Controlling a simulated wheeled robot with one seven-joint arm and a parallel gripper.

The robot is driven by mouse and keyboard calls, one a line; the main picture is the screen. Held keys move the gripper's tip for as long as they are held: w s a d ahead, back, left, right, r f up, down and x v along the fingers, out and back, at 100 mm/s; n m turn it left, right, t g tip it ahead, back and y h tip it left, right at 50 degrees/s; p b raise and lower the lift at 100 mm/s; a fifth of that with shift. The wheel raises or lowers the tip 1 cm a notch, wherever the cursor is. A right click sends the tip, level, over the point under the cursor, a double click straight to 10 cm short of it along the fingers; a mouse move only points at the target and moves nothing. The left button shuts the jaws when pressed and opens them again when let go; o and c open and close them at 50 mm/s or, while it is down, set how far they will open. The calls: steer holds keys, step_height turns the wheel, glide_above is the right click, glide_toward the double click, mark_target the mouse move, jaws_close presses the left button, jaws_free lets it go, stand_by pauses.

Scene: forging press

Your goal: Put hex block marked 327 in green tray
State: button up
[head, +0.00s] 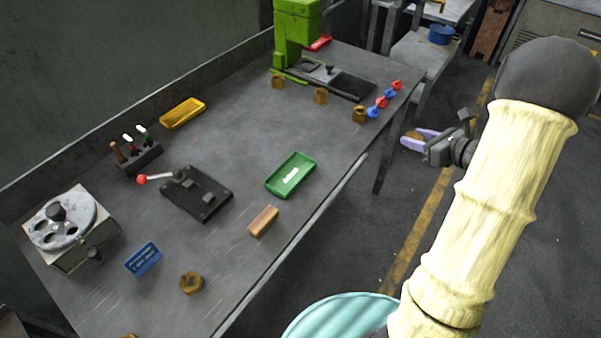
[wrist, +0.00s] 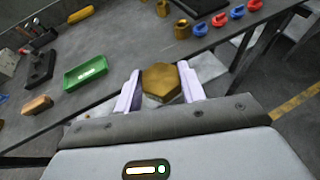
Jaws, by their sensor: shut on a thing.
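My gripper (wrist: 161,88) is shut on a brass hex block (wrist: 162,80), held between its two pale fingers in the wrist view. No number is readable on the block. In the head view my gripper (head: 418,140) is off the bench's right edge, above the floor, with a bit of brass showing at its fingers. The green tray (head: 268,186) lies on the bench near its front edge, with a white label inside and no block in it. The green tray (wrist: 66,86) also shows left of my gripper in the wrist view.
Several other brass hex blocks stand on the bench, one (head: 320,96) at the back and one (head: 191,283) in front. Red and blue pieces (head: 381,102) line the right edge. A wooden block (head: 263,221) and a black fixture (head: 196,194) flank the green tray. A green press (head: 297,35) stands behind.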

steer(key=shift+a, duration=0.1)
steer(key=w+a+f+n+g+y, duration=0.1)
steer(key=w+a+n+g+y, duration=0.2)
steer(key=a, duration=1.1)
steer(key=n+g+y+p, duration=0.1)
steer(key=n+g+y, duration=0.1)
steer(key=n+g, duration=0.15)
glide_above(277, 171)
steer(key=s+d, duration=0.2)
steer(key=d, duration=0.2)
steer(key=shift+w+d+f+t, duration=0.15)
steer(key=shift+d+t, duration=0.05)
steer(key=shift+t, duration=0.05)
steer(key=shift+f, duration=2.9)
steer(key=shift+f, duration=2.1)
